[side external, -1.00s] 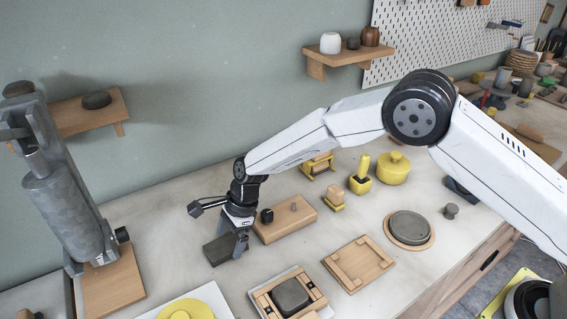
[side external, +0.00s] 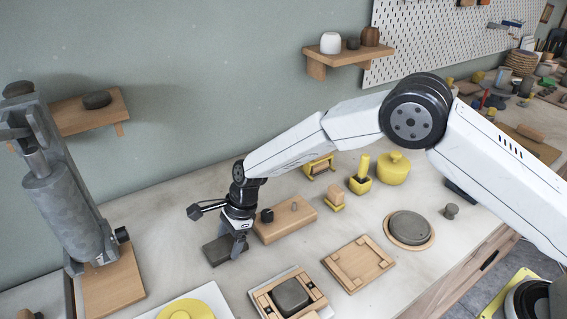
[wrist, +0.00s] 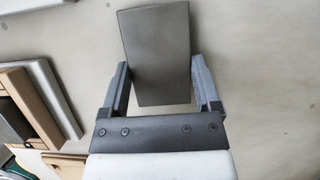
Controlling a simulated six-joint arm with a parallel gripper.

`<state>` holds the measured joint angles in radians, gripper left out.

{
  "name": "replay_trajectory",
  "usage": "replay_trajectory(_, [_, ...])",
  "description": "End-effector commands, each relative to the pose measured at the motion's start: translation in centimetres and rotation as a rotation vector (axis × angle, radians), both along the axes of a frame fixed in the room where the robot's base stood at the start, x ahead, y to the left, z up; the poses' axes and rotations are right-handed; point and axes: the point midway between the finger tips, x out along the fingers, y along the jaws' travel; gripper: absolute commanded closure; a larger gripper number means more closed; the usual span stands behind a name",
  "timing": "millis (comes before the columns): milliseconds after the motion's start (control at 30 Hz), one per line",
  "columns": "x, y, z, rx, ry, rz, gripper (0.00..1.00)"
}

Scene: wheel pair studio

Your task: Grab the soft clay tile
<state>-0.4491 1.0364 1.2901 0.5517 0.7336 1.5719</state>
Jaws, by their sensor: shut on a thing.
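The grey clay tile (side external: 217,251) is a flat rectangular slab lying on the worktop at the left of centre in the side view. My gripper (side external: 238,247) points down over its right end. In the wrist view the tile (wrist: 155,55) sits between the two fingers of my gripper (wrist: 160,80), long side pointing away. The fingers are shut on its near part, one along each side. The tile looks flat on the worktop; part of it is hidden behind the fingers in the side view.
A wooden block with small knobs (side external: 287,222) stands just right of my gripper. A wooden frame holding a dark rounded slab (side external: 291,295) is in front. An empty wooden frame (side external: 358,263) lies further right. A grey press (side external: 70,215) stands left.

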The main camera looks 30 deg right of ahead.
Motion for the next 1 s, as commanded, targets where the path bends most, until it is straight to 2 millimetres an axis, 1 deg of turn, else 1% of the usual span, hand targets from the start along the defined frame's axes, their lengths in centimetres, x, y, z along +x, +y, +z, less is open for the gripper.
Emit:
replay_trajectory(233, [0.1,0.0,0.2,0.001,-0.002,-0.001,0.94])
replay_trajectory(367, [0.1,0.0,0.7,0.002,-0.003,0.000,0.94])
replay_trajectory(467, [0.1,0.0,1.4,0.002,-0.003,0.001,0.94])
replay_trajectory(633, [0.0,0.0,3.5,0.002,-0.003,0.001,0.94])
replay_trajectory(867, [-1.7,-0.8,5.5,0.002,-0.002,0.001,0.94])
replay_trajectory(1000, [-2.9,-1.5,7.2,0.003,-0.002,0.001,0.94])
